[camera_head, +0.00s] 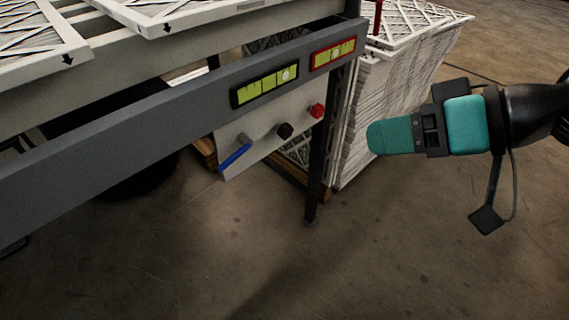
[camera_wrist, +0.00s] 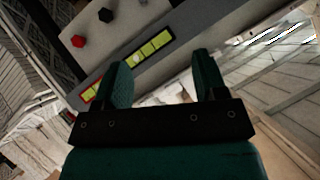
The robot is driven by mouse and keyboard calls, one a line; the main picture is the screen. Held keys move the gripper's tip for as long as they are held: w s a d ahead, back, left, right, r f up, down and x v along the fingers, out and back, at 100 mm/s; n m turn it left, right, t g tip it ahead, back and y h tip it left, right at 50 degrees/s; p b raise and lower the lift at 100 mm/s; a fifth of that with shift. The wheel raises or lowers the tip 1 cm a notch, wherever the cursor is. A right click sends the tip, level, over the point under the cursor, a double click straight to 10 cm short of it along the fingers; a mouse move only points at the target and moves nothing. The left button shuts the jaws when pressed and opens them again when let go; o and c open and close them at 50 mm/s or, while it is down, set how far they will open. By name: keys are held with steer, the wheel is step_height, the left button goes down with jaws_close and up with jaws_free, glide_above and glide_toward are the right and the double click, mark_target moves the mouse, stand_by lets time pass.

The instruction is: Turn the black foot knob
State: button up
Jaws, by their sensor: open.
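The black foot knob (camera_head: 285,130) sits on a pale panel (camera_head: 262,145) below the grey rail, between a blue lever (camera_head: 235,157) and a red knob (camera_head: 317,111). In the wrist view the black knob (camera_wrist: 105,15) is at the top, beyond my fingers, with the red knob (camera_wrist: 78,41) to its left. My gripper (camera_head: 372,138) has teal fingers and stands to the right of the panel in the head view, apart from it. In the wrist view my gripper (camera_wrist: 158,75) is open, with nothing between its fingers.
The grey rail (camera_head: 130,125) carries two level-like gauges, one black-framed (camera_head: 264,87) and one red-framed (camera_head: 333,53). A dark table leg (camera_head: 321,150) stands right of the panel. A stack of white filters (camera_head: 390,90) is behind. The concrete floor below is clear.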

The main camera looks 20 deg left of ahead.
steer(key=w+a+f+t+y+b, duration=0.1)
steer(key=w+a+f+y+b, duration=0.15)
steer(key=f+b, duration=0.35)
steer(key=w+a+f+t+y+b, duration=0.1)
steer(key=w+a+f+y+b, duration=0.2)
steer(key=f, duration=0.5)
steer(key=m+t+b, duration=0.3)
steer(key=t+b, duration=0.1)
steer(key=b, duration=0.2)
glide_toward(287, 136)
steer(key=shift+h, duration=0.25)
steer(key=x, duration=0.5)
steer(key=p+x, duration=0.1)
steer(key=x, duration=0.4)
steer(key=shift+w+a+r, duration=0.1)
steer(key=shift+a+r, duration=0.1)
steer(key=shift+a, duration=0.15)
steer(key=shift+c, duration=0.4)
steer(key=c, duration=0.8)
steer(key=shift+c, duration=0.2)
